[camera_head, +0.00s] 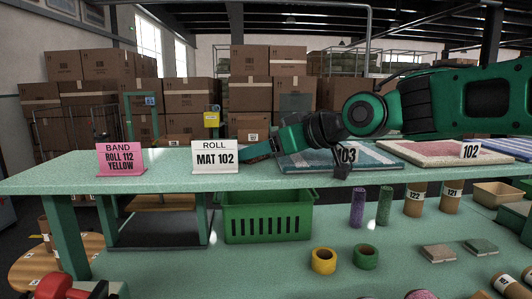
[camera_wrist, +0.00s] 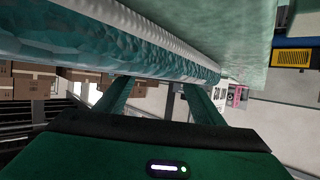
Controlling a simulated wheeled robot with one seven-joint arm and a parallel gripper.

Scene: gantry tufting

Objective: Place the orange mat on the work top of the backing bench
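No plainly orange mat shows. A mat with a pinkish-red middle and tan border (camera_head: 440,152), tagged 102, lies on the right part of the green bench top (camera_head: 150,180). A teal mat with a pale border (camera_head: 355,158), tagged 103, lies left of it, partly hidden by my arm. My gripper (camera_head: 257,150) is low over the bench top, at the teal mat's left end and behind the white sign. In the wrist view my gripper's fingers (camera_wrist: 158,88) are spread apart, with a teal, pale-edged mat (camera_wrist: 120,50) across their tips. Whether they touch it is unclear.
A white sign reading ROLL MAT 102 (camera_head: 215,156) and a pink BAND sign (camera_head: 121,158) stand on the bench. A blue mat (camera_head: 512,147) lies far right. A green basket (camera_head: 262,220), rolls and tubes fill the lower shelf. The bench's left end is clear.

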